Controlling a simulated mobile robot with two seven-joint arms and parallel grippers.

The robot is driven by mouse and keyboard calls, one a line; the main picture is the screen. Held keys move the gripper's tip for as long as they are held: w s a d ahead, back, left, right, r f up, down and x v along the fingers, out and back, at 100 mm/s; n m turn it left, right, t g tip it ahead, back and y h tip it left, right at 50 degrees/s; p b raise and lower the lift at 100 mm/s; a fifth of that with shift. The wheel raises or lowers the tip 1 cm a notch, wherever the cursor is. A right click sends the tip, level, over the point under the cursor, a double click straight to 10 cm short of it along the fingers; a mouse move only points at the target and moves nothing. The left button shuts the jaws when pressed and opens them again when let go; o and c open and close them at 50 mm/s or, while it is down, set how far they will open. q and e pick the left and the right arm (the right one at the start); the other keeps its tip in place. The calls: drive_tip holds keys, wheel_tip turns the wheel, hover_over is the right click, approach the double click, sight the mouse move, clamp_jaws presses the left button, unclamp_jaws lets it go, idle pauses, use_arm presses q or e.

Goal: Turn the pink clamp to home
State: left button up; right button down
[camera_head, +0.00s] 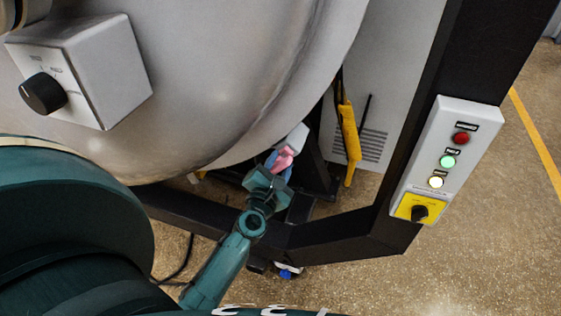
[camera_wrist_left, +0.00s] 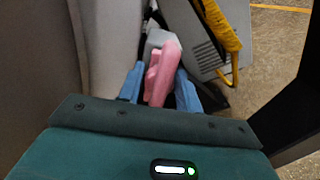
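The pink clamp (camera_head: 284,158) sits at the lower edge of the big metal vessel, beside a pale grey block (camera_head: 295,137). It also shows in the left wrist view (camera_wrist_left: 160,76), standing up between two blue fingertips. My left gripper (camera_head: 278,166) is at the clamp, one finger on each side of it. The left wrist view shows the fingers (camera_wrist_left: 160,88) close to the pink sides. Whether they press on it or leave a small gap, I cannot tell. The gripper hides the clamp's lower part in the head view. My right gripper is not in view.
The round metal vessel (camera_head: 220,70) fills the upper left, with a knob box (camera_head: 105,70) on it. A black frame (camera_head: 330,236) runs below and right. A yellow-handled tool (camera_head: 350,140) hangs behind. A control panel (camera_head: 447,150) stands at right.

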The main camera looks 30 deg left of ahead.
use_arm(q)
drive_tip(key=shift+w+a, duration=0.1)
drive_tip(key=shift+w, duration=0.3)
drive_tip(key=shift+c, duration=0.3)
clamp_jaws()
